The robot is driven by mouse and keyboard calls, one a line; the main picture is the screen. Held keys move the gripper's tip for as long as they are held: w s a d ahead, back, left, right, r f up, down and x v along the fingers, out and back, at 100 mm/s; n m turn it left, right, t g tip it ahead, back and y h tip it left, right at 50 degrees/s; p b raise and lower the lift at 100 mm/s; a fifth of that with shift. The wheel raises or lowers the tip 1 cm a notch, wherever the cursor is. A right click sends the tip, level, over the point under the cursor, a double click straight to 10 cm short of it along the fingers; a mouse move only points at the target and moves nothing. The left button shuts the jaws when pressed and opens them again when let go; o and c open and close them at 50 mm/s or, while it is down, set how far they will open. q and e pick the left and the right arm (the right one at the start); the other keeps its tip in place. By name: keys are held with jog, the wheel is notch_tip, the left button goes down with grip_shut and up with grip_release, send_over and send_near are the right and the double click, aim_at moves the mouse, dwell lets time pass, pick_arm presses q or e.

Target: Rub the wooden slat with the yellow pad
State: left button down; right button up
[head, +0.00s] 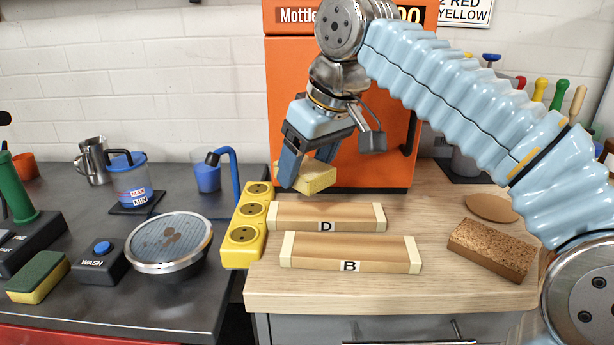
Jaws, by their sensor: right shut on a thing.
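Two wooden slats with pale end pieces lie on the wooden bench: slat D (300,216) behind and slat B (325,252) in front. My right gripper (303,180) is shut on a yellow pad (320,178) and holds it above the back edge of slat D, near its left part, apparently clear of it. The gripper's fingers hide part of the pad. A green and yellow sponge (39,277) lies on the dark counter at the left. My left gripper is not in view.
A yellow socket strip (243,238) stands at the bench's left edge. A brown cork-like block (492,248) lies right of the slats. An orange cabinet (345,120) stands behind. On the dark counter are a round grey pad (170,240), a WASH button box (101,262) and a jug (130,183).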

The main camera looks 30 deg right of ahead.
jog(key=shift+r, duration=0.3)
jog(key=shift+r, duration=0.1)
jog(key=shift+r, duration=1.4)
